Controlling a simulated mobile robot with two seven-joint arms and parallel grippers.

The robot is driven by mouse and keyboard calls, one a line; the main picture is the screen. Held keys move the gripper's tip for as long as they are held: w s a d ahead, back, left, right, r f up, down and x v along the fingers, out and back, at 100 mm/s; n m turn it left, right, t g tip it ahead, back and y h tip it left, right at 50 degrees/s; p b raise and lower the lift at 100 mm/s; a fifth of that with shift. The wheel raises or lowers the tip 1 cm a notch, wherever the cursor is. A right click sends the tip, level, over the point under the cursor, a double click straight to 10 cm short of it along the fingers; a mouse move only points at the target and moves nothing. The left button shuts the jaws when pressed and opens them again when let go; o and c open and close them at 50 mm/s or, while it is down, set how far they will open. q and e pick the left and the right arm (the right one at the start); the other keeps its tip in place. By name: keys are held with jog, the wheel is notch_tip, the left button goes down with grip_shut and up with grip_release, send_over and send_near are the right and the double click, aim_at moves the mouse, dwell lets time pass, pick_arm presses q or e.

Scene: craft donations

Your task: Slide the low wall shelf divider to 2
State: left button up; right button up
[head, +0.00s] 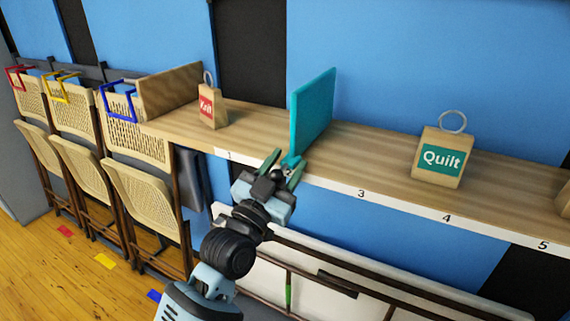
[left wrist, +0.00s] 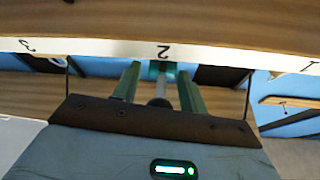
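The teal divider (head: 312,110) stands upright across the wooden wall shelf (head: 390,150). Its front lower end comes down at the shelf's front edge, between the labels 1 and 3. My left gripper (head: 283,172) is at that end, with its green fingers spread. In the left wrist view, the gripper (left wrist: 158,85) has a finger on each side of a small teal part (left wrist: 161,69), with gaps visible. That part lies in line with the upside-down label 2 (left wrist: 163,51). In the head view my gripper hides label 2. My right gripper is not in view.
A Knit bag (head: 212,115) and a wooden end panel (head: 170,88) stand left on the shelf. A Quilt bag (head: 440,160) stands right of the divider. A white folded item (head: 350,285) with dark rails is below the shelf.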

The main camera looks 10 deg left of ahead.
pick_arm(q)
jog(key=shift+r, duration=0.15)
jog(key=shift+s, duration=0.1)
jog(key=b+v, duration=0.1)
jog(key=v, duration=0.6)
jog(key=shift+s+a, duration=0.15)
jog(key=shift+s, duration=0.15)
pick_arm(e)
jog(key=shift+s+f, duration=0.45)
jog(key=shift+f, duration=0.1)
pick_arm(q)
jog(key=shift+f, duration=0.25)
